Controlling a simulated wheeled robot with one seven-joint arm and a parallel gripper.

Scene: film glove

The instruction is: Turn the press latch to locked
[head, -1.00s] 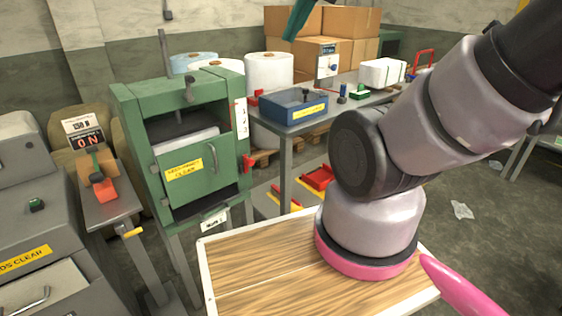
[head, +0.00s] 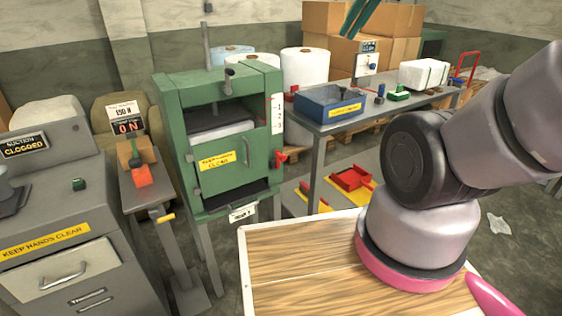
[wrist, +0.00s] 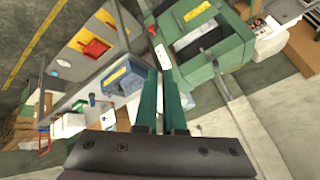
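The green press (head: 232,187) stands left of centre in the head view, its front door closed over the lower opening. Its red latch (head: 281,157) sticks out at the door's right edge, beside a white plate (head: 277,113) marked with figures. I cannot read the latch's setting. In the wrist view the press (wrist: 234,52) is at upper right, with the red latch (wrist: 152,29) on its left side. My gripper (wrist: 161,72) has two teal fingers with a narrow gap between them, empty. In the head view my gripper (head: 358,16) is high at the top, apart from the latch.
A grey table (head: 327,127) right of the press holds a blue bin (head: 330,105) and small items. A wood-topped surface (head: 290,262) is in front. A grey machine (head: 60,215) and a narrow stand (head: 150,190) are at left.

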